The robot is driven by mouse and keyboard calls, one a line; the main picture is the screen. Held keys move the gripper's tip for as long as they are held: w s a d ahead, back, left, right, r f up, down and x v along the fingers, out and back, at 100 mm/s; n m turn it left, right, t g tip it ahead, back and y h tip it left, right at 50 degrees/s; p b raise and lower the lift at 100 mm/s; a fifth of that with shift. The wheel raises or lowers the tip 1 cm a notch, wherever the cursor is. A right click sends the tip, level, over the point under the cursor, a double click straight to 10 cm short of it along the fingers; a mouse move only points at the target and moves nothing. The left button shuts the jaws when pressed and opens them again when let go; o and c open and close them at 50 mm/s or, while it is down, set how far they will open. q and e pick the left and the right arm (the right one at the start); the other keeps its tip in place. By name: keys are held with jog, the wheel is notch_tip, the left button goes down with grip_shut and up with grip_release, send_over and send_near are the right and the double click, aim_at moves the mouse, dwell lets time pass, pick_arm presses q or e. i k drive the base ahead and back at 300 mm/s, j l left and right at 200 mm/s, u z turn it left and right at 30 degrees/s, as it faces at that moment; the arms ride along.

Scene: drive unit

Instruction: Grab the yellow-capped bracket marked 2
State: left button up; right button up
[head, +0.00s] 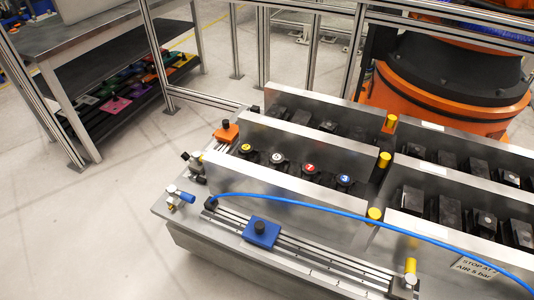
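A dark bracket with a round yellow cap (246,148) stands at the left end of a row in the metal fixture. The mark on its cap is too small to read surely. To its right in the same row are a white-capped bracket (277,157), a red-capped bracket (310,168) and a blue-capped bracket (344,180). Their lower parts are hidden behind the front metal wall (285,203). Neither of my grippers is in view.
A blue hose (340,207) arcs across the front of the fixture, above a rail with a blue block (261,232). Yellow posts (384,159) stand between fixture sections. An orange robot base (440,100) is behind. A workbench (85,35) stands left; open floor lies before it.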

aim_at(246, 152)
jog(key=j+z, duration=0.9)
jog(key=k+j+z, duration=0.1)
jog(key=j+z, duration=0.3)
